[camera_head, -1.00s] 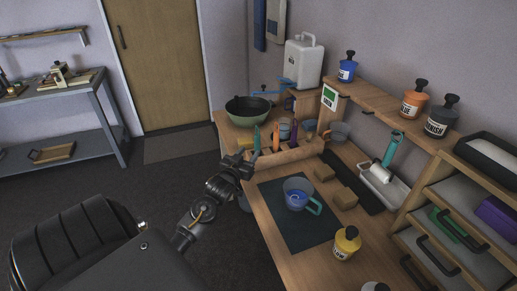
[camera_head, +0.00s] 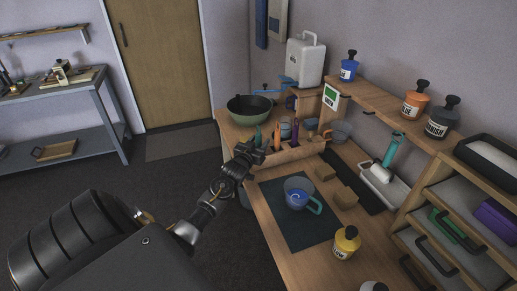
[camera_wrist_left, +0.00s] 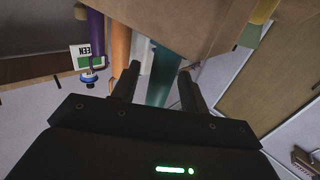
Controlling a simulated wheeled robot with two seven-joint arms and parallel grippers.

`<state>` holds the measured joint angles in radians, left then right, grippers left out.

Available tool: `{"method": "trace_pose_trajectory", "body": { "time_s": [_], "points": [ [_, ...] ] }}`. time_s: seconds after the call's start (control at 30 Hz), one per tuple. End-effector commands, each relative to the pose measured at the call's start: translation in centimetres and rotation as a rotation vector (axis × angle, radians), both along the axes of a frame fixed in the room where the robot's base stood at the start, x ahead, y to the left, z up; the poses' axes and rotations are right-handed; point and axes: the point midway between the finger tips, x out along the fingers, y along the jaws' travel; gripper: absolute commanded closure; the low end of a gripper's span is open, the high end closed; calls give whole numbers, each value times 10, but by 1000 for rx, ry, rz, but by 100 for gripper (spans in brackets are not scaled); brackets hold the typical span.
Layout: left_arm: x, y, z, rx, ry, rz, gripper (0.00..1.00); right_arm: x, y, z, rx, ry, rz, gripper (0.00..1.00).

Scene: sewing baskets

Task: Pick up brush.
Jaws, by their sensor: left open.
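Several upright tool handles stand in a wooden rack at the bench's left end: a teal one (camera_head: 258,134), an orange one (camera_head: 277,133) and a purple one (camera_head: 295,131). I cannot tell which of them belongs to the brush; their lower ends are hidden. My left gripper (camera_head: 250,152) is open, at the rack's near side by the teal handle. In the left wrist view, the teal handle (camera_wrist_left: 160,85) shows between the open fingers (camera_wrist_left: 160,72), with no clear grip on it. The orange handle (camera_wrist_left: 121,45) and purple handle (camera_wrist_left: 95,38) are beside it. My right gripper is out of view.
A green bowl (camera_head: 249,108) stands behind the rack. A cup of blue liquid (camera_head: 298,194) sits on a dark mat (camera_head: 290,235). A yellow bottle (camera_head: 346,243) is nearer. The rack's wooden board (camera_wrist_left: 185,22) is close to my fingers.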

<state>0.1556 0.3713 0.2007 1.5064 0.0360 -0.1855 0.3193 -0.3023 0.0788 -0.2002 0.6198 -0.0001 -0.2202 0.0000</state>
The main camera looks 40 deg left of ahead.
Motion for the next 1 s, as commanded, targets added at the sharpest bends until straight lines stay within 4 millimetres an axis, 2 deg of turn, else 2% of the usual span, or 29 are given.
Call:
{"method": "trace_pose_trajectory", "body": {
  "time_s": [0.07,0.4,0.7,0.87,1.0],
  "points": [
    [0,0,0,0,0,0,56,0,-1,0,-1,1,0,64],
    [0,0,0,0,0,0,100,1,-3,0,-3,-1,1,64],
    [0,0,5,1,-2,0,100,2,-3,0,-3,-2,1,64],
    [0,1,30,3,-5,1,100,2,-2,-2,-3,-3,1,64],
    [0,0,59,2,-4,0,100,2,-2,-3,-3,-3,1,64]
  ]
}}
